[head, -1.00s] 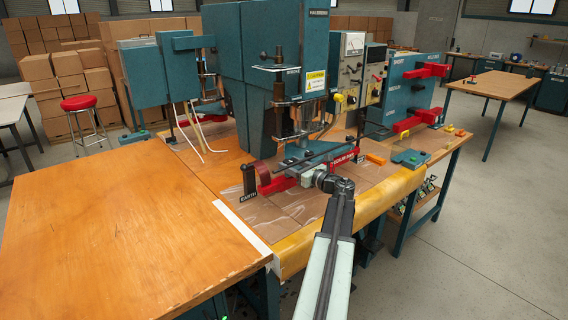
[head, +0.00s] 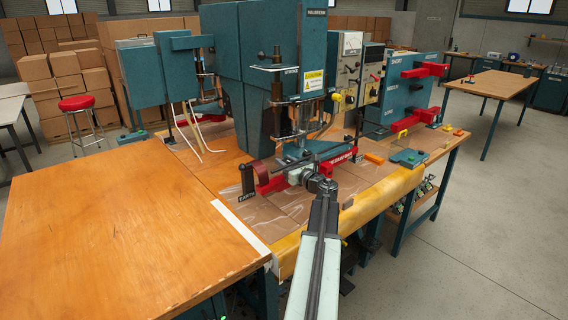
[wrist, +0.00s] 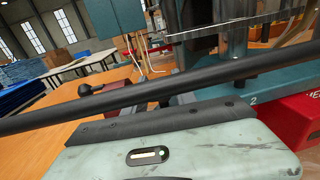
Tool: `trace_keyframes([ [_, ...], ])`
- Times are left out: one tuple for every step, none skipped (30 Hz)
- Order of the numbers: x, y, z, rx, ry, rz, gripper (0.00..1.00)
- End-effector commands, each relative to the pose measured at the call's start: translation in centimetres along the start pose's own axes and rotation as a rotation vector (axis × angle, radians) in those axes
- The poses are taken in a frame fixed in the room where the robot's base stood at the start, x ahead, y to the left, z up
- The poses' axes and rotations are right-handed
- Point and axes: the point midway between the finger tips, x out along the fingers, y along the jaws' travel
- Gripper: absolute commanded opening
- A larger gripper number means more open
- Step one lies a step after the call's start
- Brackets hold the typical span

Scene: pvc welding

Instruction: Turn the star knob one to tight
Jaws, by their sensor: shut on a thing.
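My gripper (head: 298,172) reaches in at the front of the big teal welding machine (head: 238,75), low by its base. A long dark rod (wrist: 180,85) crosses the wrist view just beyond my pale gripper body (wrist: 190,155). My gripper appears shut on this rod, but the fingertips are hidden. No star knob can be made out clearly. A small yellow knob (head: 336,97) shows on the machine's right side, above and right of my gripper; I cannot tell whether it is star knob one.
A red part with lettering (head: 337,161) and a dark red round part (head: 262,172) flank my gripper closely. An orange block (head: 374,158) and a teal block (head: 409,158) lie to the right. The wooden table (head: 110,230) at left is largely clear.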

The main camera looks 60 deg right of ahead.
Motion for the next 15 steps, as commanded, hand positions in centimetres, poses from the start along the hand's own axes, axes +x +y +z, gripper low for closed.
trace_keyframes([
  [-0.22,0.47,0.03,0.000,-0.001,-0.049,0.00],
  [-0.18,0.48,0.03,0.000,-0.001,-0.078,0.00],
  [-0.14,0.39,0.03,0.000,-0.001,-0.116,0.00],
  [-0.13,0.32,0.03,0.000,-0.001,-0.141,0.00],
  [-0.09,0.27,0.03,0.000,-0.001,-0.163,0.00],
  [-0.05,0.23,0.04,0.000,-0.001,-0.187,0.00],
  [-0.05,0.16,0.04,0.000,-0.001,-0.203,0.00],
  [-0.05,0.12,0.04,0.000,-0.001,-0.214,0.00],
  [-0.06,0.02,0.04,0.000,-0.001,-0.227,0.00],
  [-0.05,-0.01,0.04,0.000,-0.001,-0.231,0.00],
  [-0.04,-0.03,0.04,0.000,-0.001,-0.234,0.00],
  [-0.03,-0.07,0.04,0.000,-0.001,-0.236,0.00],
  [-0.02,-0.08,0.04,0.000,-0.001,-0.236,0.00],
  [-0.01,-0.08,0.04,0.000,-0.001,-0.236,0.00],
  [0.00,-0.08,0.04,0.000,-0.001,-0.235,0.00],
])
